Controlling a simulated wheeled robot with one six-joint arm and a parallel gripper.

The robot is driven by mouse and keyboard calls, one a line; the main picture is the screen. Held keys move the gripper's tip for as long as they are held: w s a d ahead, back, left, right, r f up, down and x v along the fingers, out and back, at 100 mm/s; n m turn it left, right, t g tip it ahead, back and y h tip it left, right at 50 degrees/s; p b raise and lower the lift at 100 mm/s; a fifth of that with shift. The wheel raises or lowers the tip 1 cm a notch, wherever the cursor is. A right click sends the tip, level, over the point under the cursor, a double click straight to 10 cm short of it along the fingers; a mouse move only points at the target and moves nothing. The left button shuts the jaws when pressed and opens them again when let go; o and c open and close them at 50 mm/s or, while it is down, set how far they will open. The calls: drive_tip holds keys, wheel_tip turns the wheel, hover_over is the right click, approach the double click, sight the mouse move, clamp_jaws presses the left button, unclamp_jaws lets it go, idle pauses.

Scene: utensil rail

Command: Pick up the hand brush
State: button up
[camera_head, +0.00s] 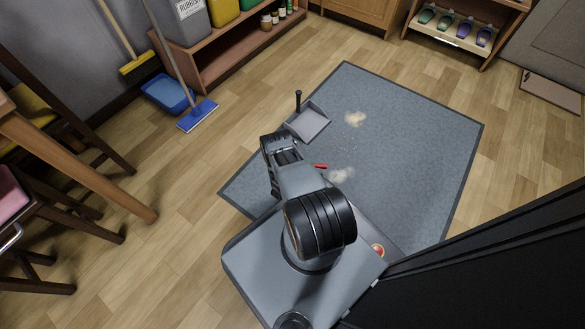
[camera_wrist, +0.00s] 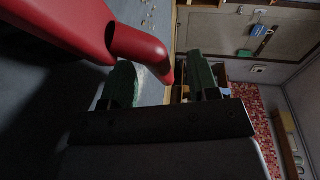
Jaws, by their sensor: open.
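The hand brush shows in the head view as a short red piece (camera_head: 320,166) on the blue-grey mat, mostly hidden behind my arm. In the wrist view its red body (camera_wrist: 60,28) fills the upper left, and a rounded red handle end (camera_wrist: 142,47) reaches into the space between the fingers. My gripper (camera_wrist: 162,78) is open, with one dark green fingertip on each side of that red end. I cannot tell whether either finger touches it. In the head view my arm hides the fingertips.
A grey dustpan (camera_head: 308,123) with an upright black handle sits on the mat (camera_head: 410,130), close to my wrist. Pale crumb piles (camera_head: 354,118) lie on the mat. The mat's right side is clear.

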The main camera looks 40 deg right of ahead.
drive_tip(key=shift+x, duration=1)
drive_tip(key=shift+c, duration=0.3)
drive_tip(key=c, duration=0.9)
drive_tip(key=shift+c, duration=0.2)
